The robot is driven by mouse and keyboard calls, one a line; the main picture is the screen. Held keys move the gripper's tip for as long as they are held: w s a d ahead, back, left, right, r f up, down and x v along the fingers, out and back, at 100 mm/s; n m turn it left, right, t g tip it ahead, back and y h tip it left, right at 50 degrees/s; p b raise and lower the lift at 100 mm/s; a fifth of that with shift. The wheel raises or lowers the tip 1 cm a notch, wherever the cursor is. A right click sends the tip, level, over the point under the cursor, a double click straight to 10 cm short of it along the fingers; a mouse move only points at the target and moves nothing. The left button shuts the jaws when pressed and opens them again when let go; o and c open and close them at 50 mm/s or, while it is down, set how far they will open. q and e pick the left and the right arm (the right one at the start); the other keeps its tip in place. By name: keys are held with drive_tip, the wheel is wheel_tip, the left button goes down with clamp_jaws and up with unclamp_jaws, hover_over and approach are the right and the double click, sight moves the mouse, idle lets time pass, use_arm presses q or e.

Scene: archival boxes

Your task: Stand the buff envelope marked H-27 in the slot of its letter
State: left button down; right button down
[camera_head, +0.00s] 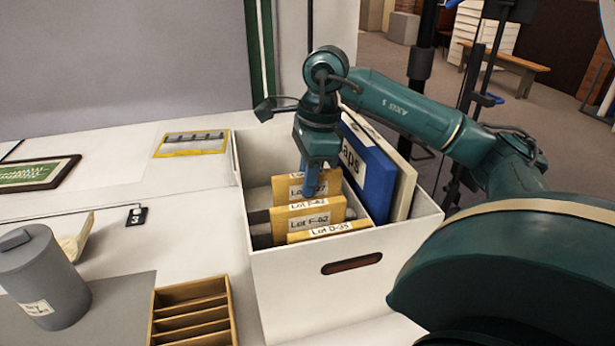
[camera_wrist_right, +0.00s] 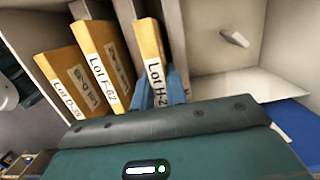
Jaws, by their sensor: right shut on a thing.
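The buff envelope marked H-27 (camera_head: 331,182) stands in the white archival box (camera_head: 300,295), behind the other envelopes; it also shows in the right wrist view (camera_wrist_right: 150,42). My right gripper (camera_head: 312,183) reaches down into the box and is shut on it, with blue fingers around its labelled edge. The envelope marked F-62 (camera_head: 308,215) stands in front of it, and the envelope marked D-35 (camera_head: 330,230) is nearest the box's front wall. The lower part of the H-27 envelope is hidden, so I cannot tell whether it touches the slot's floor. My left gripper is out of view.
A blue folder (camera_head: 369,172) and a pale board (camera_head: 403,188) lean at the box's right side.

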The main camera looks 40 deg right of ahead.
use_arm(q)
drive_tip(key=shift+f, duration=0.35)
use_arm(e)
drive_tip(key=shift+f, duration=0.4)
drive_tip(key=c, duration=1.3)
unclamp_jaws()
drive_tip(key=shift+c, duration=0.2)
